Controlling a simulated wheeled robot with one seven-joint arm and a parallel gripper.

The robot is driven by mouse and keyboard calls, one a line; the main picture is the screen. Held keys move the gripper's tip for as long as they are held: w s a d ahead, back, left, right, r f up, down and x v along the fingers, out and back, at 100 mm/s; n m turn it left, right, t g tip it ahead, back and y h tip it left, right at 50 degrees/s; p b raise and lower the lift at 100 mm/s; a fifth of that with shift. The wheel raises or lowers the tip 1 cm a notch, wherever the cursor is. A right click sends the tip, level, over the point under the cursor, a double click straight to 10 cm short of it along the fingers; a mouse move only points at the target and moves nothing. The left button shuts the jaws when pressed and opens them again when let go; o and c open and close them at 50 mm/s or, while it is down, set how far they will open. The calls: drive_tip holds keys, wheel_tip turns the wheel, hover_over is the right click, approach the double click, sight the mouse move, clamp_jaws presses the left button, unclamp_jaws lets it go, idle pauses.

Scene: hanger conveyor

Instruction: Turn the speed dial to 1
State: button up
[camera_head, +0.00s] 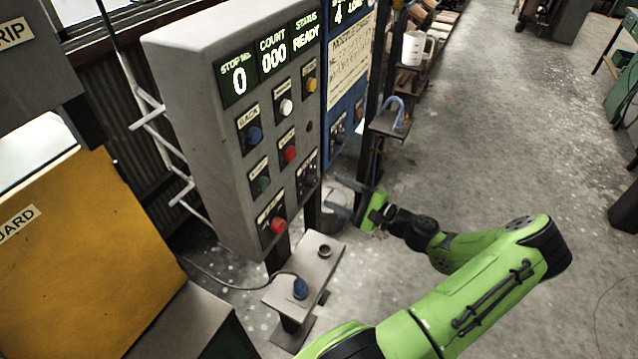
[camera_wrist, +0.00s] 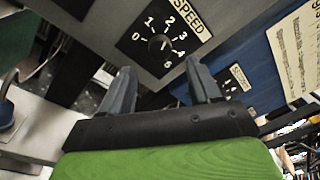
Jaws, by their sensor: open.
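In the head view the dial (camera_head: 306,173) sits low on the right side of the grey control panel (camera_head: 190,110). My gripper (camera_wrist: 160,68) is open and empty, its two fingers apart below the dial in the wrist view. In the head view my gripper (camera_head: 340,197) is just right of the panel, apart from the dial.
The panel has a display reading STOP 0, COUNT 000, READY (camera_head: 270,65) and several coloured buttons, with a red one (camera_head: 278,225) at the bottom. A blue panel (camera_head: 345,80) stands behind. A small grey stand (camera_head: 318,268) is below. Open floor (camera_head: 500,130) lies to the right.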

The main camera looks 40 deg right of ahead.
sight(315, 183)
drive_tip(key=x, duration=0.6)
drive_tip(key=c, duration=1)
drive_tip(key=shift+c, duration=0.2)
drive_tip(key=shift+f+n, duration=0.1)
drive_tip(key=shift+n, duration=0.3)
drive_tip(key=n+b, duration=0.3)
drive_tip(key=shift+f+n+b, duration=0.15)
drive_tip(key=shift+n+b, duration=0.2)
drive_tip(key=shift+n, duration=0.05)
drive_tip(key=shift+n+y+b, duration=0.4)
drive_tip(key=shift+n+b, duration=1.5)
drive_tip(key=shift+n, duration=0.4)
drive_tip(key=shift+t, duration=0.3)
drive_tip(key=o, duration=1)
